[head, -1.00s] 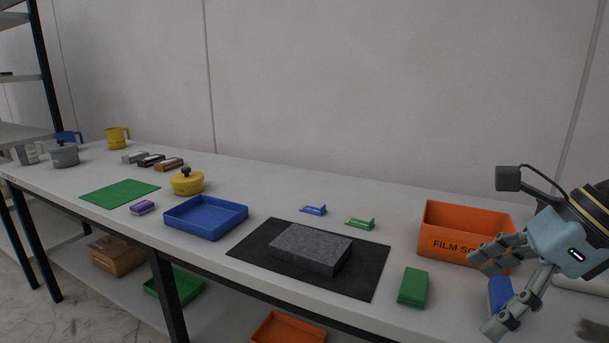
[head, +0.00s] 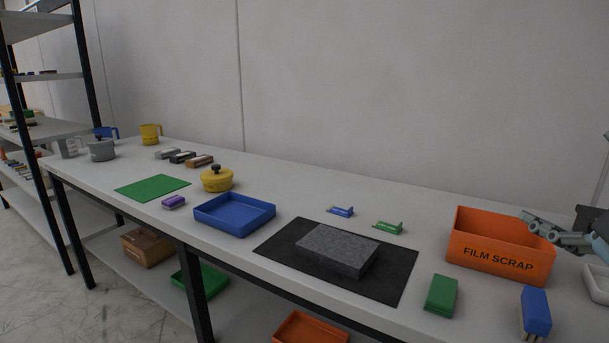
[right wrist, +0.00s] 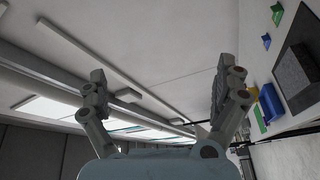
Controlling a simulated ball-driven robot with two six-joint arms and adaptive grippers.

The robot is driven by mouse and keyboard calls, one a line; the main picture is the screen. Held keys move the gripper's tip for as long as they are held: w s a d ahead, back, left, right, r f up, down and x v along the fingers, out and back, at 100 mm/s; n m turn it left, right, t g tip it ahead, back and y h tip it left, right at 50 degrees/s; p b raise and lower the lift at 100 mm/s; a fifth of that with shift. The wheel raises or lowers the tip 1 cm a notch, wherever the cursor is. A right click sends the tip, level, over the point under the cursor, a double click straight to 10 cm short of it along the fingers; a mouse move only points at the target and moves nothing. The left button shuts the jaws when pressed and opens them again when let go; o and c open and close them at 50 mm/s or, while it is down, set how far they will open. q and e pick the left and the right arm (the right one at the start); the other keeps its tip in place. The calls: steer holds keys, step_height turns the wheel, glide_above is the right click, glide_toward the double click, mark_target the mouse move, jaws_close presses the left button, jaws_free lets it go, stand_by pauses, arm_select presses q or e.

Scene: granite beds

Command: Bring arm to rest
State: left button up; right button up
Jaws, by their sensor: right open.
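My right gripper (head: 556,232) is at the right edge of the head view, in front of the right end of the orange film scrap bin. Part of it and its arm is cut off by the frame. In the right wrist view its two fingers (right wrist: 160,95) are spread wide with nothing between them, and the view behind them is mostly wall and ceiling lights. My left gripper is not in view.
The orange bin (head: 499,264), blue brush (head: 535,308) and green block (head: 441,295) stand near the right gripper. A granite block (head: 338,250) lies on a black mat (head: 284,248). A blue tray (head: 234,231) and yellow pot (head: 217,181) are further left.

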steer(key=s+d+f+m+g+h, duration=0.1)
steer(key=s+f+m+g, duration=0.2)
steer(key=f, duration=0.3)
steer(key=s+d+f+m+g, duration=0.1)
steer(key=s+f+m+g, duration=0.25)
steer(key=f, duration=0.25)
steer(key=s+a+f+m+g+y, duration=0.2)
steer(key=s+a+f+g, duration=0.1)
steer(key=s+f+g, duration=0.3)
steer(key=s+a+f+m+g+y, duration=0.2)
steer(key=s+a+f+g, duration=0.15)
steer(key=s+f, duration=0.4)
steer(key=s+d+f+g+b, duration=0.1)
steer(key=s+f, duration=0.1)
steer(key=f, duration=1.3)
steer(key=s+d+f+b, duration=0.1)
steer(key=s+f+b, duration=0.15)
steer(key=f, duration=1.25)
steer(key=s+d+f+g+b, duration=0.1)
steer(key=s+f, duration=1.3)
steer(key=s, duration=0.2)
steer(key=shift+s+f, duration=0.2)
steer(key=shift+s, duration=0.2)
